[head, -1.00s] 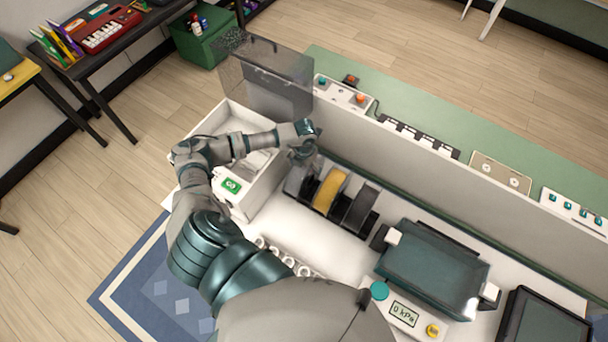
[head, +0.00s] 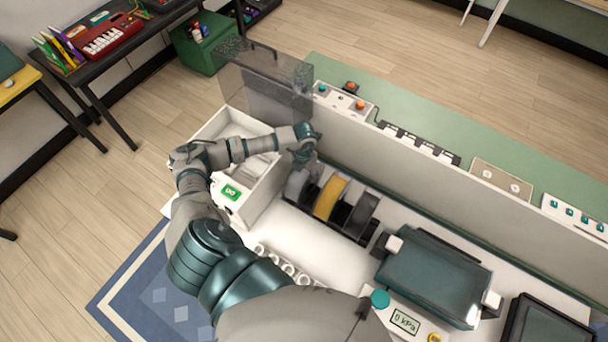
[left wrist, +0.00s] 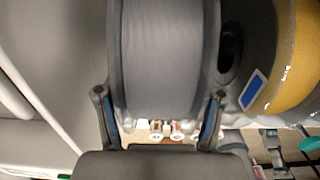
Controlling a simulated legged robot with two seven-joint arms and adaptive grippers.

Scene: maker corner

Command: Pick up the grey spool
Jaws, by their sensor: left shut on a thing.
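The grey spool (head: 297,183) sits at the left end of the spool rack (head: 333,225), next to a yellow spool (head: 329,197) and a dark spool (head: 361,213). My left gripper (head: 303,156) is over its top, and the arm partly hides it in the head view. In the left wrist view the grey spool (left wrist: 165,60) fills the middle, with one finger of my left gripper (left wrist: 160,118) on each side, shut on it. The yellow spool (left wrist: 290,60) stands to its right. Whether the grey spool is clear of the rack cannot be told. My right gripper is not in view.
A white open box (head: 233,125) with a raised clear lid (head: 265,85) stands left of the rack. A grey panel (head: 430,180) runs behind it. A teal-topped device (head: 433,275) is to the right. White bench surface (head: 310,250) lies in front.

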